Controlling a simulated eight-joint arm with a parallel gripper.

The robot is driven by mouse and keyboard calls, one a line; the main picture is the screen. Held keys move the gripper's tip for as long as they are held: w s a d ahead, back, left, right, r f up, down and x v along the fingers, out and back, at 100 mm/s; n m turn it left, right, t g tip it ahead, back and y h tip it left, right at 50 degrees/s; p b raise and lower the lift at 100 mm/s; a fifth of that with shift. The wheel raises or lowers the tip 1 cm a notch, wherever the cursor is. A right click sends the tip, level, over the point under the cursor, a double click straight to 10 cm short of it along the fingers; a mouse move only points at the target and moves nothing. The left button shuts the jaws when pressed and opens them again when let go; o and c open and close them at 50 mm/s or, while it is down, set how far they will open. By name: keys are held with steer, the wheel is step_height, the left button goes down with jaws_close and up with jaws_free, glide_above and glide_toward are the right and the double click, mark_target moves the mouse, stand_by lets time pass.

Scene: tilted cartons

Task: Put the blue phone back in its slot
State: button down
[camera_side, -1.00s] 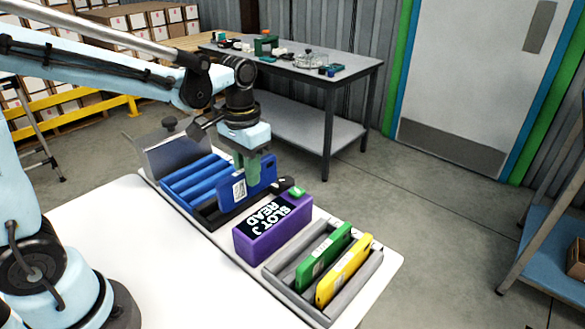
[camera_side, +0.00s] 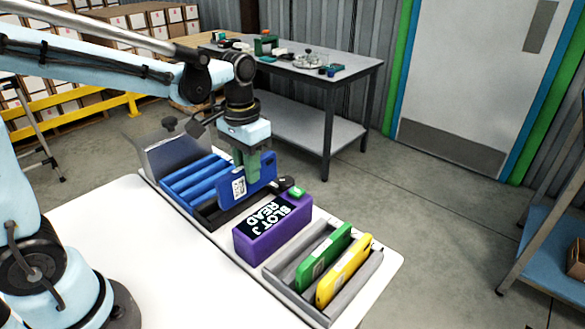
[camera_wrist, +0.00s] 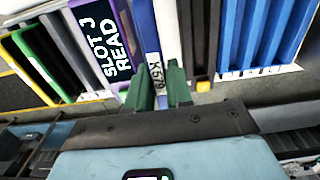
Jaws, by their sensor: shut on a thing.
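The blue phone (camera_side: 262,175) is upright in my gripper (camera_side: 247,172), over the dark strip between the blue slotted rack (camera_side: 190,181) and the purple box. Its white label reads roughly "K579" in the wrist view, where the phone (camera_wrist: 142,22) shows beside the green fingers of my gripper (camera_wrist: 163,88). The fingers are shut on it. In the side view its lower edge is close to the dark strip; I cannot tell whether they touch. The purple box (camera_side: 268,242) has a screen reading "SLOT J READ", also seen in the wrist view (camera_wrist: 108,42).
A grey rack (camera_side: 324,312) at the right holds a green phone (camera_side: 322,258) and a yellow phone (camera_side: 345,270), both leaning. The white table (camera_side: 140,255) in front is bare.

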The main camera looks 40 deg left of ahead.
step_height(320, 180, up, 5)
steer(key=d, duration=1.5)
steer(key=shift+d+f, duration=0.2)
steer(key=shift+f, duration=5.7)
steer(key=shift+f, duration=0.3)
steer(key=c, duration=0.9)
jaws_free()
steer(key=shift+c, duration=0.2)
